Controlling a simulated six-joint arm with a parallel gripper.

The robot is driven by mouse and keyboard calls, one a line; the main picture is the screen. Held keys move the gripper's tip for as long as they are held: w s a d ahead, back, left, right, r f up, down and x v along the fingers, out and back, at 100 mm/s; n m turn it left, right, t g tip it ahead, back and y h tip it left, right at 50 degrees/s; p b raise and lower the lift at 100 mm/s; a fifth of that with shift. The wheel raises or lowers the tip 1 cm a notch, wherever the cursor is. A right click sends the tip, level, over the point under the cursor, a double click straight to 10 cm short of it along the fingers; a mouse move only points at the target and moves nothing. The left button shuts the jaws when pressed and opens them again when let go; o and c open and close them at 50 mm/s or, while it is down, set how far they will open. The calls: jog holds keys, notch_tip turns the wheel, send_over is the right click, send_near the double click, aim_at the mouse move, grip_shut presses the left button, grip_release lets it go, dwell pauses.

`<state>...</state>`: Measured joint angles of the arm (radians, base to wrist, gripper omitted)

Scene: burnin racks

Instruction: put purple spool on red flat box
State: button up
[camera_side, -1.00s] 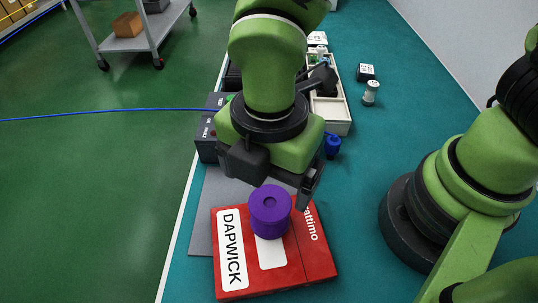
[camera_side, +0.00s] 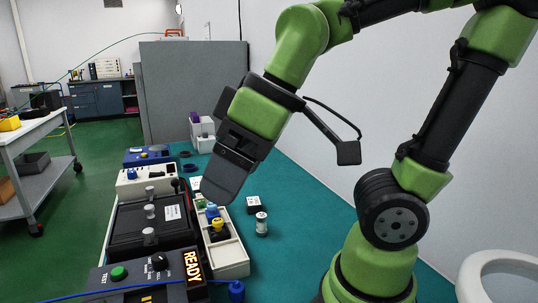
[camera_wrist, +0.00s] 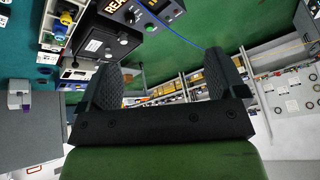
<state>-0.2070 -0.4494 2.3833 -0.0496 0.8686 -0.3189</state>
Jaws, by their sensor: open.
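Neither the purple spool nor the red flat box shows in the current frames. My gripper (camera_side: 222,182) is raised above the far part of the bench in the side view, tilted down to the left. In the wrist view its two dark fingers stand wide apart, with nothing between them (camera_wrist: 165,85). I see no object held.
A pale divided tray (camera_side: 232,254) with small parts stands beside a black fixture (camera_side: 150,222) and a control box with a READY display (camera_side: 193,265).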

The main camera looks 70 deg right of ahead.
jog(key=shift+s+d+r+m+t+h, duration=0.1)
jog(key=shift+s+d+r+m+t, duration=0.35)
jog(key=shift+m, duration=0.6)
jog(key=shift+s+d+m+t+h, duration=0.1)
jog(key=shift+s+d+m+t, duration=0.2)
jog(key=shift+s+d+m, duration=0.55)
jog(key=shift+s+d+r+m+t+h, duration=0.1)
jog(key=shift+s+d+r+m+t, duration=0.2)
jog(key=shift+m, duration=1)
